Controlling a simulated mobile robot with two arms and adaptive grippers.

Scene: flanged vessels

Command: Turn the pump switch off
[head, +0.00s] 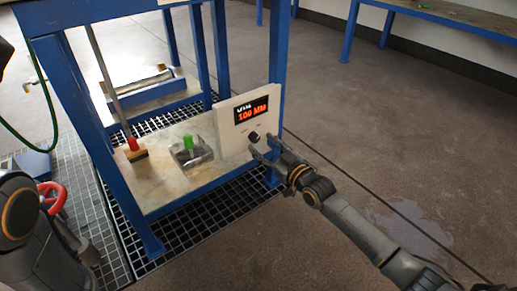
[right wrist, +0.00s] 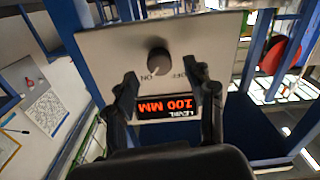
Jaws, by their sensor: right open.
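The pump switch is a black round knob (head: 254,137) on a pale control panel (head: 228,128), below a lit display (head: 252,110) reading 100 MM. In the right wrist view the panel appears upside down, with the knob (right wrist: 159,62) between ON and OFF labels; its pointer seems turned toward ON, but this is small. My right gripper (head: 264,147) is open in front of the panel. Its two fingers (right wrist: 160,78) stand either side of the knob's lower area, with visible gaps; I cannot tell the depth to the knob.
The panel stands on a shelf in a blue frame (head: 276,80). A green-topped fitting (head: 188,142) and a red-topped one (head: 133,143) are on the shelf to its left. A red handwheel (head: 52,197) is near my left arm. Floor to the right is clear.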

